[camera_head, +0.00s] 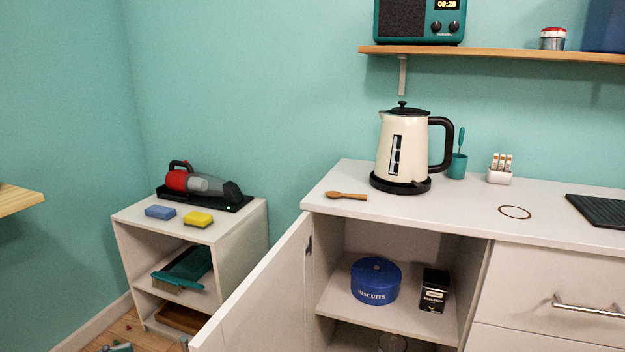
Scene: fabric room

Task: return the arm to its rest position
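Small grey pieces (116,347) show at the bottom edge on the left. They may be the tip of my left gripper, but too little shows to tell its opening or whether it holds anything. My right gripper is not in view. No arm reaches over the counter or the small shelf unit.
A cabinet door (262,295) stands open toward me; inside are a blue biscuit tin (376,281) and a black tin (433,290). A kettle (402,150) and wooden spoon (346,196) are on the counter (460,213). A low shelf unit (236,240) holds a handheld vacuum (205,184) and sponges.

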